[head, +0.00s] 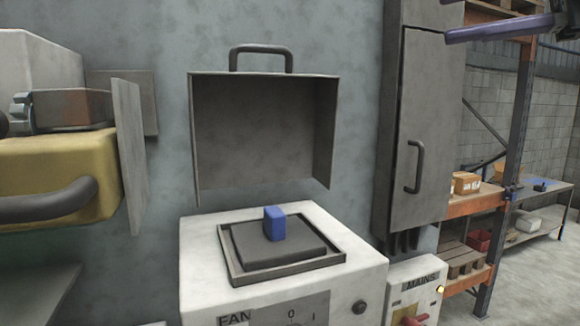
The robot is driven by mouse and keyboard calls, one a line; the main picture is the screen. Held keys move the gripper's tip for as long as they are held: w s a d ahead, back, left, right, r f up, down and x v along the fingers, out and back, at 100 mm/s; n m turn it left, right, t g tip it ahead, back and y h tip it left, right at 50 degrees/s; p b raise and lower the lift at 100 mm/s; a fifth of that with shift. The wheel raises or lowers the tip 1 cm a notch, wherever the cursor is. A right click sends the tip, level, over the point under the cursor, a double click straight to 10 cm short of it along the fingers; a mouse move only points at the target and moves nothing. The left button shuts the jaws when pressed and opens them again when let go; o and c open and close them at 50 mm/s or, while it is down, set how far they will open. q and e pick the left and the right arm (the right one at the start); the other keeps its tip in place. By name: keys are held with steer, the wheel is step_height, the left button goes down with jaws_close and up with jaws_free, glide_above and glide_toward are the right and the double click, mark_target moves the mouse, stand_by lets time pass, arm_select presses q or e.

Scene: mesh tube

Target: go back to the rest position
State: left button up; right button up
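My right gripper (451,19) shows only in part at the top right edge of the head view. Its purple fingers point left and stand apart, with nothing seen between them. It is in front of the tall grey cabinet and the shelf, away from the machine. My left gripper is not in view. The white machine (200,260) marked FAN stands in the middle. A blue block (274,223) stands upright on the dark square plate (300,257) on its top.
A grey hood (262,135) with a handle is above the machine. A yellow box (60,165) with a dark handle juts out at left. A tall grey cabinet (425,120) and a MAINS box (415,292) are at right, with orange shelving (475,203) behind.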

steer(key=w+a+f+m+t+y, duration=0.1)
steer(key=w+a+f+m+t, duration=0.25)
steer(key=a+m+t, duration=0.4)
steer(key=s+d+f+m+t+h, duration=0.2)
steer(key=f+m+h, duration=0.5)
steer(key=f+m, duration=0.15)
steer(key=s+d+f+m+t+h, duration=0.1)
steer(key=s+d+f+m+h, duration=0.2)
steer(key=f+m+h, duration=0.5)
steer(key=s+f+m+g, duration=0.1)
steer(key=s+f+g, duration=0.5)
steer(key=s, duration=0.8)
steer(key=s+f+m+g, duration=0.1)
steer(key=s+f+g, duration=0.6)
steer(key=s+f, duration=0.5)
steer(key=shift+s+d+f+m+h, duration=0.15)
steer(key=shift+s+d+m+h, duration=0.25)
steer(key=shift+s, duration=0.75)
